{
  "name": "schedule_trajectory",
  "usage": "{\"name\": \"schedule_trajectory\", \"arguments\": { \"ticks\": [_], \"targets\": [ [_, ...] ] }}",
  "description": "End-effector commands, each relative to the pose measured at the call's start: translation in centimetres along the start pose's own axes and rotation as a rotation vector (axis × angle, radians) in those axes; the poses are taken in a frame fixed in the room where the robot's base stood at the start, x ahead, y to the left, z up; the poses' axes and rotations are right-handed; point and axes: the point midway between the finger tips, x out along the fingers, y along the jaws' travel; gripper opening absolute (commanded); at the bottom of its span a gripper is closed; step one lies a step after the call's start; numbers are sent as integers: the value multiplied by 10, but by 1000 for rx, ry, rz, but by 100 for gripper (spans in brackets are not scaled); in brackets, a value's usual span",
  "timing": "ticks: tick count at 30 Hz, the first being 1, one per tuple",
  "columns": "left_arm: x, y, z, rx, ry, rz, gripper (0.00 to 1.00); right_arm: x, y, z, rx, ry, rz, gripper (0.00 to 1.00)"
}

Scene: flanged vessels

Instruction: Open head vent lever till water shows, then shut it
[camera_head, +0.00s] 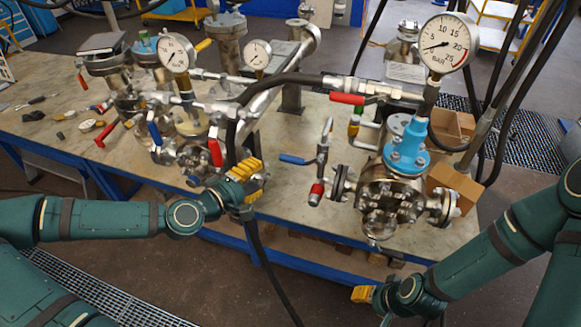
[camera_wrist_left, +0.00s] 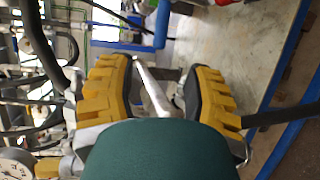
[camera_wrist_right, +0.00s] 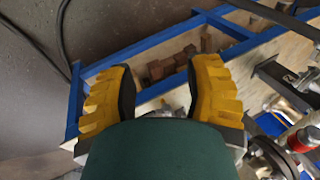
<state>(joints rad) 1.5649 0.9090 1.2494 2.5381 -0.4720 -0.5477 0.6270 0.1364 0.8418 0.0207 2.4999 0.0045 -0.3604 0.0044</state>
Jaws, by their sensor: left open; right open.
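The vessel (camera_head: 392,195) on the right of the table has bolted flanges, a blue fitting (camera_head: 407,150) and a large dial gauge (camera_head: 446,43). Near it are a red lever (camera_head: 347,98), a yellow lever (camera_head: 353,130) and a blue lever (camera_head: 292,159). I cannot tell which is the head vent lever. No water shows. My left gripper (camera_head: 246,170) is open at the table's front edge, left of the blue lever. In the left wrist view a grey rod (camera_wrist_left: 153,90) shows between its fingers; contact is unclear. My right gripper (camera_head: 363,294) is open, low in front of the table.
More flanged vessels, with gauges (camera_head: 177,52) and red and blue levers, crowd the table's left half. A black hose (camera_head: 265,255) hangs below my left gripper. Cardboard boxes (camera_head: 455,187) stand right of the vessel. Bare tabletop (camera_head: 285,195) lies between the two groups.

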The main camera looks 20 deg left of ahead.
Motion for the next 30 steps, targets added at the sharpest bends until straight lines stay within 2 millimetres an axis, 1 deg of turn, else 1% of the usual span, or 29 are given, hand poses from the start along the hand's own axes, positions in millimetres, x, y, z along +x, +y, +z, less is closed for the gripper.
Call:
{"name": "schedule_trajectory", "arguments": {
  "ticks": [1,9,12,24,30],
  "targets": [
    [3,-4,0,4,-1,0,51,11,4,2,-1,-3,1,51],
    [11,-6,6,3,-6,-1,51,41,15,10,-5,-16,3,51],
    [25,-2,7,1,-9,0,51,41,15,11,-6,-19,3,51],
    [83,-1,8,1,-9,1,51,52,19,17,-10,-30,1,51],
    [108,-1,8,-1,-7,0,51,56,20,18,-11,-34,1,51]
  ]
}}
